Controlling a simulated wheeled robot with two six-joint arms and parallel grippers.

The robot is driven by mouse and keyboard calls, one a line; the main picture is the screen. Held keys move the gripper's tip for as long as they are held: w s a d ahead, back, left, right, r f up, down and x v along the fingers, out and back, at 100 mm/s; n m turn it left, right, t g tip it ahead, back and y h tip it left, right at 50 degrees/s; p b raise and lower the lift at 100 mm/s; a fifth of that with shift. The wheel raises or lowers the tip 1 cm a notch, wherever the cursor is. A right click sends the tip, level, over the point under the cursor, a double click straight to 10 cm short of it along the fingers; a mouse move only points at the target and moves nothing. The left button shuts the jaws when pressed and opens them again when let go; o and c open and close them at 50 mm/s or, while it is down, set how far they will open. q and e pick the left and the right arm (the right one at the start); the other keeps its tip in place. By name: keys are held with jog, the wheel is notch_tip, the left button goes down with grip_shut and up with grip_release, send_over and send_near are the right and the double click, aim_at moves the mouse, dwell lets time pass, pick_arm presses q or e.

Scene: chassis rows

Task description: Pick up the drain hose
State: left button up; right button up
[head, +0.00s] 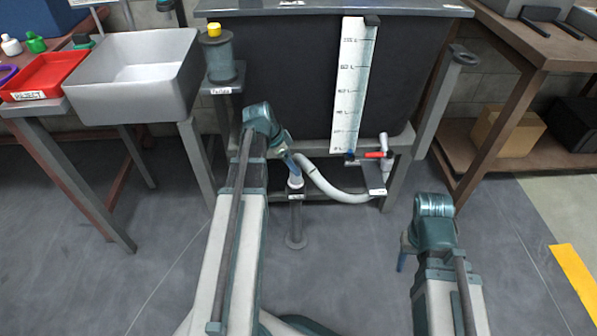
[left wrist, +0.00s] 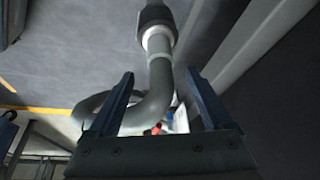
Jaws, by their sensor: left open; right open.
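The drain hose (head: 326,186) is pale grey and curves from a short stand (head: 296,218) to the valve area under the dark tank. Its free end sits at the stand's top, partly hidden by my left gripper (head: 290,166). In the left wrist view the hose (left wrist: 160,84) runs between the two open fingers of my left gripper (left wrist: 160,74), with a dark collar (left wrist: 157,18) beyond the tips. I cannot tell whether a finger touches it. My right gripper (head: 404,254) is at the lower right, away from the hose, with its fingers partly hidden.
The dark tank (head: 285,85) with a level scale (head: 354,90) stands behind the hose. A red-handled valve (head: 376,155) is at its lower right. A grey sink (head: 140,75) and red tray (head: 42,76) are left. Right is a wooden bench (head: 545,45). The floor is clear.

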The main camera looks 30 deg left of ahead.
aim_at(303, 179)
pick_arm(q)
jog(key=b+x, duration=0.3)
jog(key=x, duration=0.1)
jog(key=shift+s+a+f+b, duration=0.1)
jog(key=shift+a+f+b, duration=0.1)
jog(key=shift+b, duration=0.15)
jog(key=shift+d+f+b, duration=0.15)
jog(key=shift+f+b, duration=0.25)
jog(key=shift+r, duration=0.15)
grip_shut()
